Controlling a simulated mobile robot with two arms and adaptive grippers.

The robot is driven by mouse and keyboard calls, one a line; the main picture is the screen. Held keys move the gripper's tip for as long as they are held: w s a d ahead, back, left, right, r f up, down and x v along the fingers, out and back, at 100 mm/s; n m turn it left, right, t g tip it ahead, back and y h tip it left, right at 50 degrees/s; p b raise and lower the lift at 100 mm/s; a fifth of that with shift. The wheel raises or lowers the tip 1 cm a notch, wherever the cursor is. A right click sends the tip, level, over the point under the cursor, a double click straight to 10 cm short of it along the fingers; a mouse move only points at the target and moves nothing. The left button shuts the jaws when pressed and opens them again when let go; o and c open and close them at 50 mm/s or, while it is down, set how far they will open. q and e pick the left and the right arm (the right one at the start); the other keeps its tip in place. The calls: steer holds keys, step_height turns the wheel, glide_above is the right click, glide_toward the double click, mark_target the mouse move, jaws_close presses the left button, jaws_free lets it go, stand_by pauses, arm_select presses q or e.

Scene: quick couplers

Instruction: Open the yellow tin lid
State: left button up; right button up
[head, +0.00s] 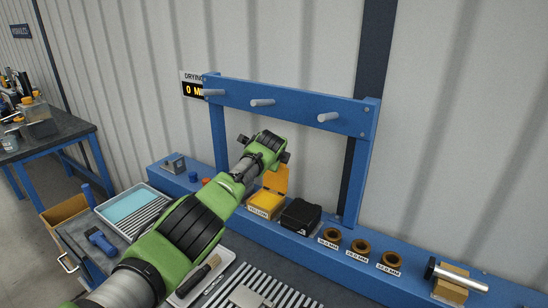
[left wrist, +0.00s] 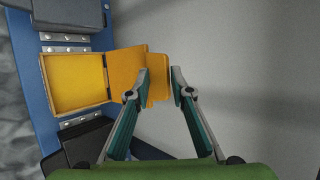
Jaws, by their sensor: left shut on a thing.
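The yellow tin (head: 264,202) sits on the blue ledge, and its lid (head: 279,178) stands raised at the back. In the left wrist view the open tin (left wrist: 75,82) shows its inside at the left, with the hinged lid (left wrist: 124,73) swung out to the right. My left gripper (left wrist: 160,72) is shut on the lid's outer edge, which lies between its fingertips. In the head view my left gripper (head: 266,150) is above the tin, and its own body hides the fingertips. My right gripper is not in view.
A black tin (head: 300,214) stands close to the right of the yellow one. Several brown rings (head: 361,247) sit farther right on the ledge. A blue rack (head: 290,108) with pegs rises behind. A white tray (head: 133,212) lies at the left.

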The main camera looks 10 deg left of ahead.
arm_select(q)
steer(key=shift+s+f, duration=0.15)
steer(key=shift+f, duration=0.05)
steer(key=v, duration=1.2)
stand_by(0.4)
